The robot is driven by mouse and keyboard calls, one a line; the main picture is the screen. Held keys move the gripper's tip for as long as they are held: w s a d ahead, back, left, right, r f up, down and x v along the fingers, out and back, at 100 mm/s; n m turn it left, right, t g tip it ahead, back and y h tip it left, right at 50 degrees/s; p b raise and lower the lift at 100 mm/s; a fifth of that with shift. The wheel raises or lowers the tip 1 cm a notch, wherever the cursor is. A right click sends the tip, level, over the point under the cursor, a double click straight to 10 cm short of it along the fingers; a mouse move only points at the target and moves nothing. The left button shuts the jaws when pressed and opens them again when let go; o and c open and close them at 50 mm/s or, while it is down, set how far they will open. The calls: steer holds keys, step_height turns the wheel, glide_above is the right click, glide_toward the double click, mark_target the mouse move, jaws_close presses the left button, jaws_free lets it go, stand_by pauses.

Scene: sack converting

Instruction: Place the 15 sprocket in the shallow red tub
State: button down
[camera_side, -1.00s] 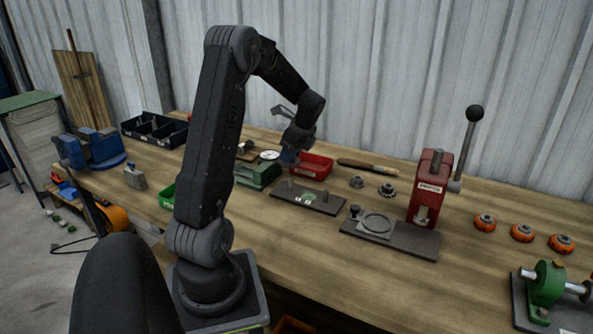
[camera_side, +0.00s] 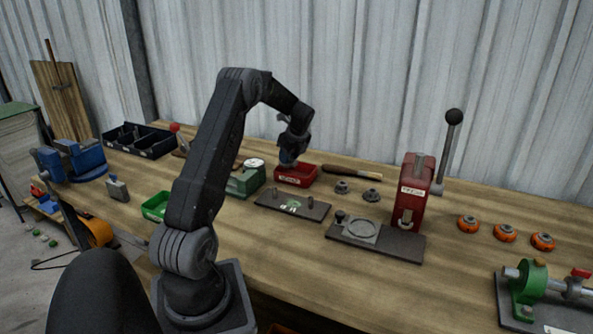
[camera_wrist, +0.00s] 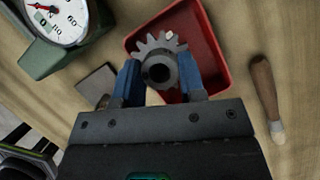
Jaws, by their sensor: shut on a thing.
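A grey toothed sprocket (camera_wrist: 159,65) is held between the blue fingers of my gripper (camera_wrist: 158,82) in the wrist view. No number on it can be read. The shallow red tub (camera_wrist: 203,43) lies just beyond and below the sprocket. In the side view, my gripper (camera_side: 289,157) is over the left part of the red tub (camera_side: 297,180), which has a white label on its front. The fingers and the sprocket are small and partly hidden there, and I cannot tell the exact height above the tub.
A green scale (camera_side: 246,180) stands left of the tub, its dial also in the wrist view (camera_wrist: 52,22). A wooden-handled tool (camera_side: 352,172) lies to the right. Two grey sprockets (camera_side: 342,187) (camera_side: 372,195), a dark pegged plate (camera_side: 293,207) and a red press (camera_side: 411,190) stand nearby.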

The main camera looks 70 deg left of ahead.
steer(key=w, duration=0.1)
steer(key=w+f, duration=0.1)
steer(key=shift+w+d+f, duration=0.15)
steer(key=shift+w+f, duration=0.15)
steer(key=shift+f, duration=1.95)
steer(key=shift+f, duration=0.1)
steer(key=c, duration=1)
jaws_free()
steer(key=shift+f, duration=0.1)
